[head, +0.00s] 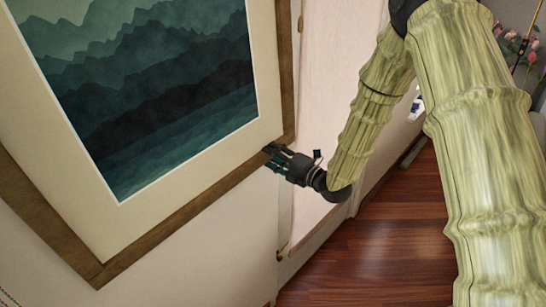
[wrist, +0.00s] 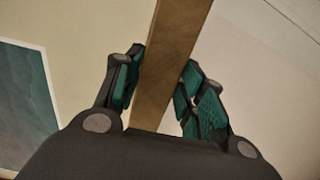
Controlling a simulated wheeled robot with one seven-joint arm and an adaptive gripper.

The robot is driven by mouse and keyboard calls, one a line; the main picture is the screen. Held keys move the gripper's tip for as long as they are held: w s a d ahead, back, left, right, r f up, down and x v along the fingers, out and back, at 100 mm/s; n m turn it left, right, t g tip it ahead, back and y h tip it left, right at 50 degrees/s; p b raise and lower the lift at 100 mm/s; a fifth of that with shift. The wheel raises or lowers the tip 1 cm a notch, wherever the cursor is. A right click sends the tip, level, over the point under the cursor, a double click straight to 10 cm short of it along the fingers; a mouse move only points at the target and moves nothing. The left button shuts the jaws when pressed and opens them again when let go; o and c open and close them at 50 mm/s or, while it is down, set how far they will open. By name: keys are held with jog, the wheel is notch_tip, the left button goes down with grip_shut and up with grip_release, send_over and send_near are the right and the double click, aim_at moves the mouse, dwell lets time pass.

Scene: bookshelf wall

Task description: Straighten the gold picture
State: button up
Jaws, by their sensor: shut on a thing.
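The gold picture hangs on the wall at the left of the head view, with a brown-gold frame (head: 180,217), a cream mat and a print of dark teal mountains (head: 160,90). Its lower edge slants down to the left in the head view, and its top is cut off. My gripper (head: 272,156) is at the frame's lower right corner area. In the wrist view, the frame bar (wrist: 172,55) runs between the two fingers of my gripper (wrist: 162,75), which are shut on it. The mat and print show left of the bar.
A pale wall panel (head: 335,60) stands right of the picture. Dark red wood floor (head: 390,240) is open at the lower right. Pink flowers (head: 515,42) show at the upper right. The wall below the picture is bare near the frame.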

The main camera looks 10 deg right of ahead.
aim_at(250, 175)
jog(key=shift+s+a+f, duration=0.15)
jog(key=shift+a+f, duration=0.05)
grip_shut()
jog(key=shift+m, duration=0.6)
jog(key=s+a+b, duration=0.1)
jog(key=a, duration=0.1)
jog(key=s+a+f+b, duration=0.1)
jog(key=s+a, duration=0.1)
jog(key=s+a+f+b, duration=0.1)
jog(key=s+a, duration=0.1)
jog(key=shift+a+f, duration=0.25)
jog(key=shift+a, duration=0.15)
jog(key=o, duration=1.4)
grip_release()
jog(key=shift+c, duration=0.2)
jog(key=v, duration=1.2)
